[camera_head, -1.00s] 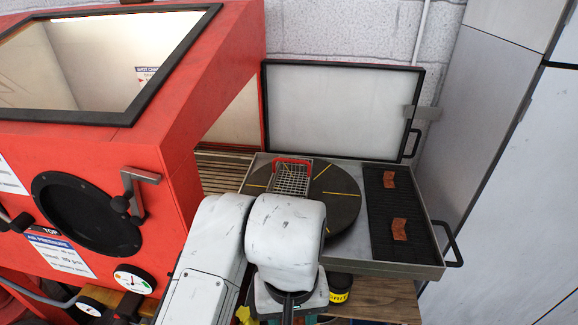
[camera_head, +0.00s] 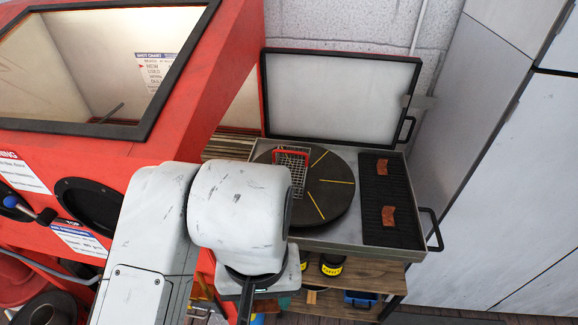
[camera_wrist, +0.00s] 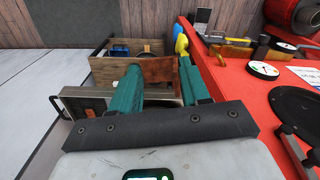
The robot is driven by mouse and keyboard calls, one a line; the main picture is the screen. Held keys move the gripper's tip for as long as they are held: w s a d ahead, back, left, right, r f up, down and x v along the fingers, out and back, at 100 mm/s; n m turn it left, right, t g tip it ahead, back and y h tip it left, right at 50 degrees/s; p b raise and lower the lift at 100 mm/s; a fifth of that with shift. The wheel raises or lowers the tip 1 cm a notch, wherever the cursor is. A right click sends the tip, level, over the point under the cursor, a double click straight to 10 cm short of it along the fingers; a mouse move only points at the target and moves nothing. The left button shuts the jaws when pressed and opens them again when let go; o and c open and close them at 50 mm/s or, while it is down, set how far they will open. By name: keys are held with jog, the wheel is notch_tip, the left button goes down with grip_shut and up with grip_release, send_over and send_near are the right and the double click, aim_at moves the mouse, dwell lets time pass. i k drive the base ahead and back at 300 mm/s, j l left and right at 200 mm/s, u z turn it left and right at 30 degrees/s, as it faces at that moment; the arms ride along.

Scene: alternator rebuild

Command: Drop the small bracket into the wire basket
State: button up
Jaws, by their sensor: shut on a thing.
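A rust-brown small bracket (camera_wrist: 158,70) is between the two teal fingers of my gripper (camera_wrist: 160,80) in the wrist view. The gripper is shut on it, and the fingers hide its ends. I cannot make out the basket in the wrist view.
The turntable is in a metal tray (camera_head: 343,238). Two rust-brown brackets (camera_head: 382,166) (camera_head: 388,215) lie apart on its black ribbed mat (camera_head: 388,190). A raised lid (camera_head: 340,95) stands behind. The red blasting cabinet (camera_head: 225,65) is on the left, and a wooden shelf (camera_head: 360,275) is below.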

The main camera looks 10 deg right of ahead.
aim_at(293, 176)
jog(key=i+l, duration=0.25)
jog(key=i, duration=0.2)
jog(key=i+l, duration=0.25)
jog(key=i, duration=0.2)
jog(key=i+l, duration=0.25)
jog(key=i, duration=0.2)
